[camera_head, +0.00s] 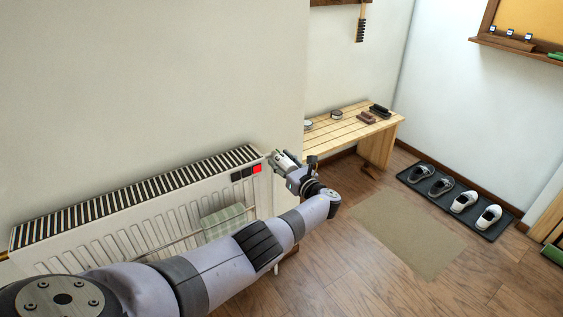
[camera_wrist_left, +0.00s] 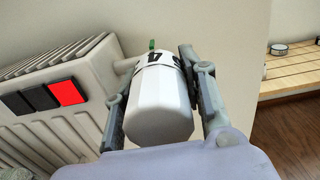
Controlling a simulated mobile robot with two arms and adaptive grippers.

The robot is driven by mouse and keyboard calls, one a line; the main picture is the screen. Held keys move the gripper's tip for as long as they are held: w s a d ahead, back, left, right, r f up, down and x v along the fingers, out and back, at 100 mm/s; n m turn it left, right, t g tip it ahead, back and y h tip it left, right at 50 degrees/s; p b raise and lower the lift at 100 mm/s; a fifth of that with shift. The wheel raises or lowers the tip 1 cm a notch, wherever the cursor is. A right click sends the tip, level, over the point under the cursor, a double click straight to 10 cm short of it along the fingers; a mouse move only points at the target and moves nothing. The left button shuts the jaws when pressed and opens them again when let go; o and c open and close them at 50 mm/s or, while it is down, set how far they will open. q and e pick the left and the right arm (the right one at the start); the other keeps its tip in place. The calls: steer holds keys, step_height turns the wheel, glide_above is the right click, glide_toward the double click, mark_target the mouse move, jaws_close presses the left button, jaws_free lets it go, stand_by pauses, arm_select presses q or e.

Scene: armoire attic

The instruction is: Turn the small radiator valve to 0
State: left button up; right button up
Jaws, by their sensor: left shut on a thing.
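The small radiator valve (camera_wrist_left: 158,100) is a white faceted knob with a dark numbered band and a green mark at its far end. In the left wrist view a "4" shows near the green mark. The knob sits between the two fingers of my left gripper (camera_wrist_left: 160,85), which is shut on it. In the head view my left gripper (camera_head: 277,160) is at the right end of the white radiator (camera_head: 180,205), and the valve is mostly hidden there. My right gripper is not in view.
The radiator's end has two dark squares and a red square (camera_head: 257,169). A cloth (camera_head: 222,220) hangs on its front rail. A wooden bench (camera_head: 350,130) stands behind to the right. A mat (camera_head: 408,232) and a shoe tray (camera_head: 452,203) lie on the floor.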

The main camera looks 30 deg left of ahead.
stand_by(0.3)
arm_select(q)
steer(key=o, duration=1.2)
steer(key=shift+d, duration=0.1)
steer(key=v, duration=1.1)
steer(key=shift+s+d+f, duration=0.1)
steer(key=shift+s+d, duration=0.1)
steer(key=shift+d, duration=0.15)
